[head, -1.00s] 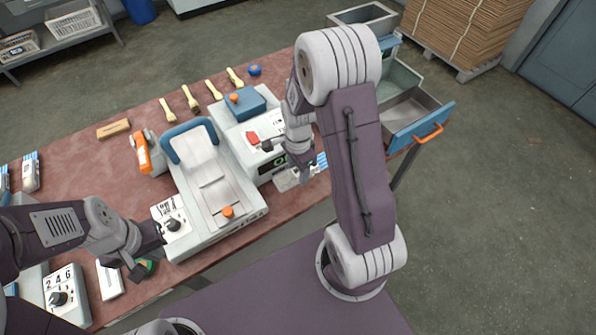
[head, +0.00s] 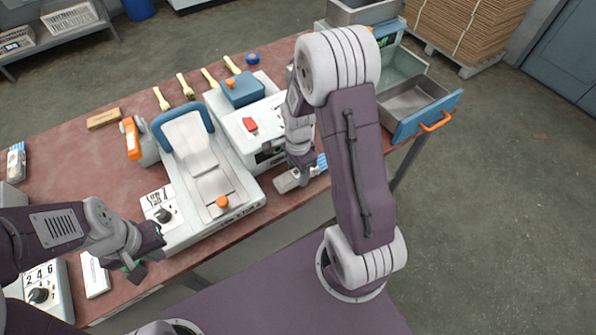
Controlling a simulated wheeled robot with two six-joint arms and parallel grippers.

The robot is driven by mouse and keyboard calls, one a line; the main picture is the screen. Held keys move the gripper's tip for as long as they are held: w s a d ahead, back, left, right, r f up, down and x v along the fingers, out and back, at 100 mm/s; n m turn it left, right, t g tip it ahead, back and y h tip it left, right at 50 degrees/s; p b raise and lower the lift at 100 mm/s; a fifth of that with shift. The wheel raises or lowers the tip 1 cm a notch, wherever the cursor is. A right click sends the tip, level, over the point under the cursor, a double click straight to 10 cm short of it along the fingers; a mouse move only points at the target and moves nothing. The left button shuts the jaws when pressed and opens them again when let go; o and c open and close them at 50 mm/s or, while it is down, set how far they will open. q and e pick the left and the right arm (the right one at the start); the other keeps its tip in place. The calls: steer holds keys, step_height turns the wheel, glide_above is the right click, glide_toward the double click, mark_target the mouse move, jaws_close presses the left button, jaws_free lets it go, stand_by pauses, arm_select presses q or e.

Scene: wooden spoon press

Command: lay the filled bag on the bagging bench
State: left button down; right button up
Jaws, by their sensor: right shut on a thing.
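My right gripper (head: 301,180) is shut on the filled bag (head: 286,183), a pale pouch with a blue-striped end at its right. The bag is at the front edge of the reddish bagging bench (head: 95,165), right of the white machines. The gripper partly covers it, and I cannot tell whether it touches the bench top. My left gripper (head: 127,266) looks open and empty over the front of the bench at the left, with a small green thing under it.
A white press (head: 200,160) and a sealer with a blue block (head: 243,90) stand mid-bench. An orange-handled drawer (head: 420,105) stands out at the right. Wooden spoons (head: 186,88) lie at the back. Another bag (head: 16,162) lies at the far left, where some bench is bare.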

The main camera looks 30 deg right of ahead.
mark_target(298, 173)
steer(key=shift+f+b, duration=0.4)
steer(key=shift+f, duration=0.1)
steer(key=o, duration=1.5)
steer(key=shift+o, duration=0.2)
step_height(298, 173, up, 9)
steer(key=shift+r+p, duration=0.1)
steer(key=shift+p, duration=0.6)
